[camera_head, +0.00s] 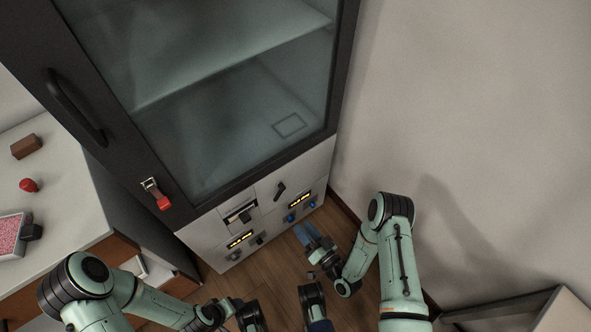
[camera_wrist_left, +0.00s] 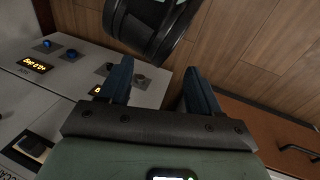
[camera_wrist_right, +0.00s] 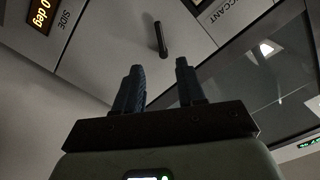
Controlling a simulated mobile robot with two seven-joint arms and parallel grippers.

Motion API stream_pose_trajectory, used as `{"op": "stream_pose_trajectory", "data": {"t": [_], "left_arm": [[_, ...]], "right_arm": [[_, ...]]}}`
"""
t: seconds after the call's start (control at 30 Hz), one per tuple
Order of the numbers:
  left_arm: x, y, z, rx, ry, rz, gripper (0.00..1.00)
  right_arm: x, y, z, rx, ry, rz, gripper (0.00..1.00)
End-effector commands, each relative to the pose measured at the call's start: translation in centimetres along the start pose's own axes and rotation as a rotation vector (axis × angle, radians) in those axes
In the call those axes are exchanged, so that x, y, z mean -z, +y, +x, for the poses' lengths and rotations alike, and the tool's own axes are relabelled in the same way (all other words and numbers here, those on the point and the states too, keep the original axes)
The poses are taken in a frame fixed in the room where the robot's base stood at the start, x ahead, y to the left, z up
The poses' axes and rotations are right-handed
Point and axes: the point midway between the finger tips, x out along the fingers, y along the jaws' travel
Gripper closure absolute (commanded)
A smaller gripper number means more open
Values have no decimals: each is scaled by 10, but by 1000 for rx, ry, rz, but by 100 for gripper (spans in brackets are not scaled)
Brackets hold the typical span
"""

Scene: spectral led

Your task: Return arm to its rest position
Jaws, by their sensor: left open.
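My right gripper (camera_head: 305,231) is in front of the lower right panel of the cabinet (camera_head: 330,95) in the head view, its blue fingers apart. In the right wrist view the right gripper (camera_wrist_right: 158,75) is open with nothing between its fingers; a dark lever handle (camera_wrist_right: 160,40) on the panel lies beyond the tips, apart from them. In the left wrist view my left gripper (camera_wrist_left: 158,78) is open and empty, above the wood floor beside the panel. Its fingers are not clear in the head view, at the bottom edge.
The cabinet has a glass door with a black handle (camera_head: 76,106) and a red-tagged latch (camera_head: 158,196). A counter (camera_head: 62,200) at left holds a brown block (camera_head: 26,146), a red knob (camera_head: 28,185) and a pink-patterned box (camera_head: 12,236). A wall (camera_head: 470,130) stands at right.

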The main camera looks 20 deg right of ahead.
Motion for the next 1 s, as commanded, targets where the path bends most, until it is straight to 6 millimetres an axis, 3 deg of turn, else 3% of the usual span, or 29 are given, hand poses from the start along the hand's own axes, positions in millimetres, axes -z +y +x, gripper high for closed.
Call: {"op": "stream_pose_trajectory", "data": {"t": [0.27,0.47,0.6,0.73,0.9,1.0], "left_arm": [[0,0,0,0,1,0,37],[0,0,0,0,1,0,37],[0,0,0,0,1,0,37],[0,0,0,0,1,0,37],[0,0,0,0,1,0,37],[-12,11,-41,-2,-37,3,37]], "right_arm": [[-2,2,1,-21,-24,-6,61],[-26,28,-7,-234,-286,-39,61],[-51,43,-44,-453,-583,-6,61],[-67,37,-92,-612,-835,77,61],[-77,3,-157,-760,-1124,238,61],[-50,-27,-166,-752,-1157,248,61]]}}
